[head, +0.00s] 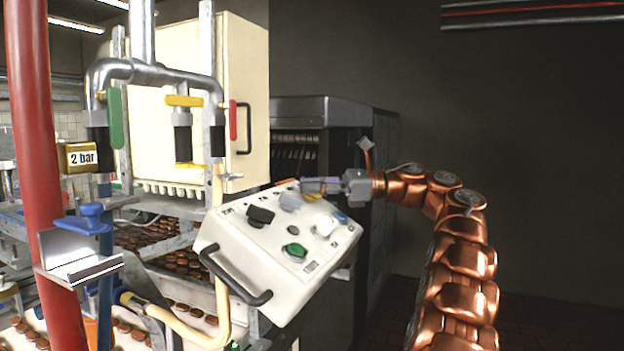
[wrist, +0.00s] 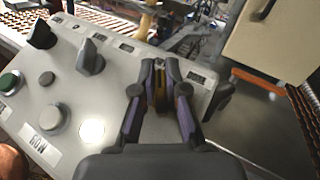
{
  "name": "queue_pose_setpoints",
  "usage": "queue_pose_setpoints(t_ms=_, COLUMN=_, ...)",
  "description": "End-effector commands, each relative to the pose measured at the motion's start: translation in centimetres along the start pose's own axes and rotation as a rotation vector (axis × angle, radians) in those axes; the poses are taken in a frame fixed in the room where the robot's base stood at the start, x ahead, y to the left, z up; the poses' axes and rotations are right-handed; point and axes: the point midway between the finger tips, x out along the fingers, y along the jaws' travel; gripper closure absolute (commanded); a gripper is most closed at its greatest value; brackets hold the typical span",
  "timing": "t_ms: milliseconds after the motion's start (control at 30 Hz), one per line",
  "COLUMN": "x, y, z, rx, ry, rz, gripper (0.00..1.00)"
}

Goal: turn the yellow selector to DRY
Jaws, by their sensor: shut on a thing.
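The cream control panel (head: 233,240) is tilted on the front of the machine, and it fills the left of the wrist view (wrist: 110,85). My gripper (head: 308,185) reaches in from the right over the panel's far edge. In the wrist view my gripper (wrist: 160,84) has its two fingers closed around the yellow selector (wrist: 160,90). Only a narrow yellow strip of the selector shows between the fingers. Small labels (wrist: 197,78) lie on both sides of it, too small to read. Which label the selector points at cannot be told.
A black selector (wrist: 41,34), a grey selector (wrist: 90,57), a green button (wrist: 9,82) and a pale button (wrist: 50,118) stand on the panel beside my gripper. A black handle (head: 235,281) runs along its front edge. Pipes with coloured levers (head: 183,101) rise at left.

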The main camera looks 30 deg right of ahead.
Motion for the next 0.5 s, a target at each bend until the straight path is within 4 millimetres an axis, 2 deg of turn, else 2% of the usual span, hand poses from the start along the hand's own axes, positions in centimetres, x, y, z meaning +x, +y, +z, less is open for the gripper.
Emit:
queue_pose_setpoints(t_ms=433, x=-0.02, y=0.00, z=-0.69, rx=-0.010, ry=0.006, rz=0.008, gripper=1.00)
queue_pose_setpoints(t_ms=467, x=-0.01, y=0.00, z=-0.70, rx=-0.010, ry=0.006, rz=0.008, gripper=0.87)
queue_pose_setpoints(t_ms=500, x=0.00, y=-0.01, z=-0.70, rx=-0.011, ry=0.006, rz=0.008, gripper=0.82)
